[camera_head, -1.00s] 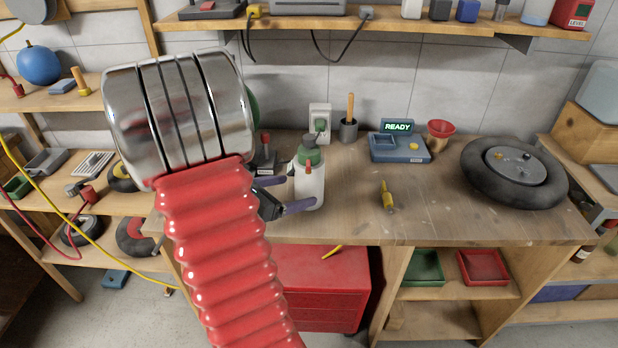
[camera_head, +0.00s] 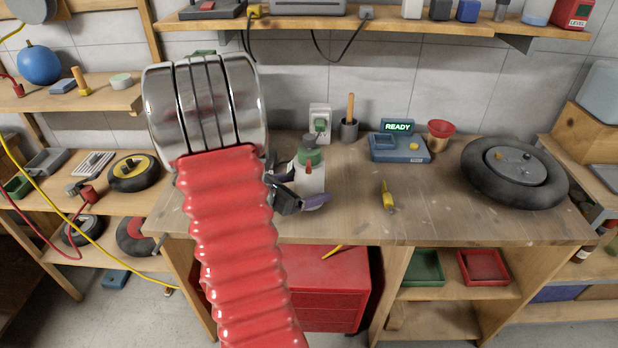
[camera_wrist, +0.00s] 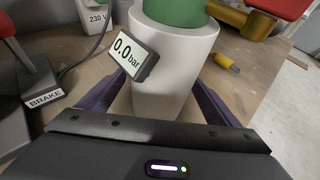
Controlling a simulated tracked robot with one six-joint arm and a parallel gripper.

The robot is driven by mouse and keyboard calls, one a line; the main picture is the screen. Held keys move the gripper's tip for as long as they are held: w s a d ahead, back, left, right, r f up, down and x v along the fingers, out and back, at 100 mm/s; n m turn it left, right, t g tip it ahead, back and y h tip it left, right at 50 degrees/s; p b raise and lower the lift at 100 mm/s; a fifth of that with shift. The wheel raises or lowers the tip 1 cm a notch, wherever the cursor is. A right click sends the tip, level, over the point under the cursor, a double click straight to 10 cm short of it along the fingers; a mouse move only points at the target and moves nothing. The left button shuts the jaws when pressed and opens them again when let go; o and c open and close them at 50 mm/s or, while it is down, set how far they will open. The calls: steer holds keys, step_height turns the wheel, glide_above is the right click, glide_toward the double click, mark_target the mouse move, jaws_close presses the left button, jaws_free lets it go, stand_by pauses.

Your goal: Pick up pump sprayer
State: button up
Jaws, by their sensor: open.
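The pump sprayer (camera_head: 311,176) stands upright on the workbench, left of centre, with a white body and green top. In the wrist view its white body (camera_wrist: 176,62) fills the upper middle, with a small gauge (camera_wrist: 134,55) reading 0.0 bar. My gripper (camera_head: 300,187) is open, with a purple finger on either side of the sprayer's lower body. In the wrist view the fingers flank the body; I cannot tell if they touch it. My red arm covers part of the bench to the left.
A 230 V socket box (camera_head: 320,122) is behind. A yellow tool (camera_head: 388,196) lies right on the bench (camera_head: 440,222). A blue READY device (camera_head: 398,148) and a tyre (camera_head: 478,185) are farther right.

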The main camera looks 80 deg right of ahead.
mark_target(309, 158)
steer(key=shift+s+d+f, duration=0.1)
steer(key=shift+s+d, duration=0.05)
steer(key=shift+d, duration=0.05)
steer(key=shift+c, duration=0.4)
steer(key=c, duration=1.5)
steer(key=shift+o, duration=0.2)
steer(key=shift+r, duration=5.1)
